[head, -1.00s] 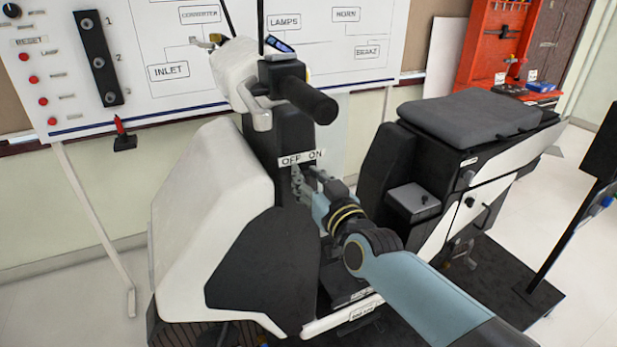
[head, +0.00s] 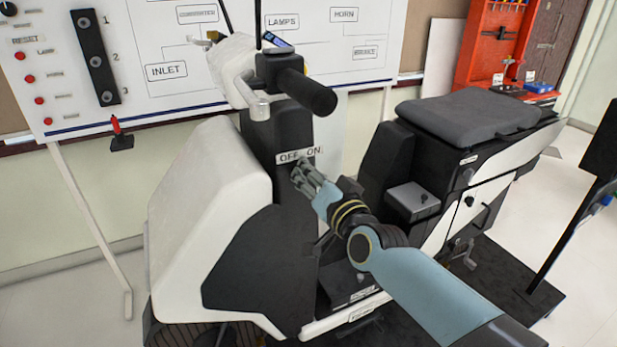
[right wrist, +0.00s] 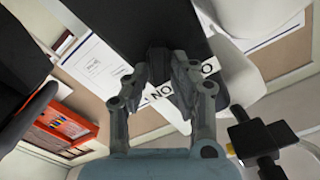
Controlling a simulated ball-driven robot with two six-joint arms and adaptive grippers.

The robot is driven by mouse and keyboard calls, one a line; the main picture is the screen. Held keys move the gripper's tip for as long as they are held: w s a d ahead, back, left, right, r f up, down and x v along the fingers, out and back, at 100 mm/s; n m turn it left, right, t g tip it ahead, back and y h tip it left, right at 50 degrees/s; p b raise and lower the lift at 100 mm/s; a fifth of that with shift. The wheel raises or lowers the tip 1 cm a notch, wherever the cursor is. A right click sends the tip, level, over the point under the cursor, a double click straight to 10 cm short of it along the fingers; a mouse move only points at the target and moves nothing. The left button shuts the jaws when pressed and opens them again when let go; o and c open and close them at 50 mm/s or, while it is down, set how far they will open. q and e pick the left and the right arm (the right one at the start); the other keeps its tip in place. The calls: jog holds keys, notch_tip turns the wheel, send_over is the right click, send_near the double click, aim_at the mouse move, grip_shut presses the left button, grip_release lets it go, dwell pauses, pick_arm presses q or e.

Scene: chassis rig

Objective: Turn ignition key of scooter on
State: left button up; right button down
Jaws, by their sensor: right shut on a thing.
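The white and black scooter (head: 190,210) stands in the middle of the head view. Its dark front column carries an OFF/ON label (head: 298,155), just above my right gripper (head: 301,172). My right gripper, also in the right wrist view (right wrist: 159,66), is shut at the column. A dark piece that looks like the ignition key (right wrist: 157,56) sits between its fingertips. The fingers hide most of the key, so its turned position cannot be told. In the right wrist view the label appears upside down, partly behind the fingers. My left gripper is not in view.
The handlebar with its black grip (head: 307,92) juts out above my right gripper. The scooter's seat (head: 468,113) and a grey box (head: 413,200) are to the right. A white panel board (head: 150,105) stands behind. A red tool rack (head: 490,45) is at the back right.

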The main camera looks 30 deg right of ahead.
jog(key=m, duration=0.3)
jog(key=m+b, duration=0.1)
jog(key=m, duration=0.1)
jog(key=shift+d+f, duration=0.25)
jog(key=shift+f, duration=0.1)
jog(key=shift+m, duration=0.3)
jog(key=c, duration=1.3)
grip_release()
jog(key=shift+s, duration=0.1)
jog(key=s, duration=1.2)
jog(key=shift+a, duration=0.3)
